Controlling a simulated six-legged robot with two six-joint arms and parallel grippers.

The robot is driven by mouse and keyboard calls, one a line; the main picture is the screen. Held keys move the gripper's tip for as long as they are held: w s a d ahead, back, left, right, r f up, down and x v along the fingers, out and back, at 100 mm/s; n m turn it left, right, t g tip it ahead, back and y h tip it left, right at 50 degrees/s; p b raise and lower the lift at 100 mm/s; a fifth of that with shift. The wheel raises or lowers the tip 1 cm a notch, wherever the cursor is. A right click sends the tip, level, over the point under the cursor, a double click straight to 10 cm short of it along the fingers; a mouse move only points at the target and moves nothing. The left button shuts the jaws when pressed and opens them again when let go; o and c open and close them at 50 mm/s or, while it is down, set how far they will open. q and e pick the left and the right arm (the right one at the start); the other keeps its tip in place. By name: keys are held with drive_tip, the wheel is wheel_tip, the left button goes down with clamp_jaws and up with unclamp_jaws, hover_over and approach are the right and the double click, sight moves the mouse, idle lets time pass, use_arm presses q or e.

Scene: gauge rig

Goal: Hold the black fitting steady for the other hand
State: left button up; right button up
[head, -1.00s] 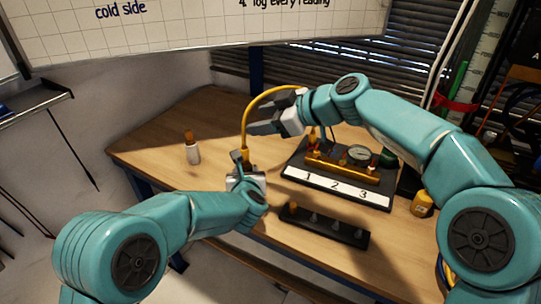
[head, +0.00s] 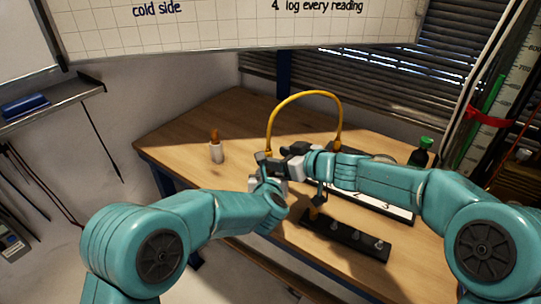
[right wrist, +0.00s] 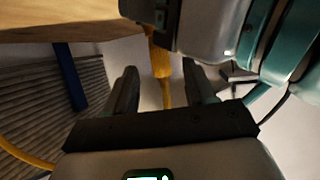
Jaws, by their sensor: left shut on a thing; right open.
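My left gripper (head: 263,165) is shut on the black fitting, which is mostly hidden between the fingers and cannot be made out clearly. A yellow hose (head: 303,94) rises from there and arches right, behind my right arm. My right gripper (head: 280,160) is close beside the left one, fingers pointing left. In the right wrist view my right gripper (right wrist: 162,88) is open, with the hose's orange sleeve (right wrist: 161,62) and thin yellow length showing between its fingers. I cannot tell whether they touch it. My left gripper's dark and silver parts fill the top there.
A black strip with several pegs (head: 345,240) lies at the table's front. The numbered gauge board (head: 398,213) is largely behind my right arm. A white holder with an orange top (head: 216,150) stands left, a green-capped bottle (head: 421,154) right.

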sight(271, 156)
drive_tip(key=shift+x, duration=2.3)
drive_tip(key=shift+r, duration=0.1)
clamp_jaws()
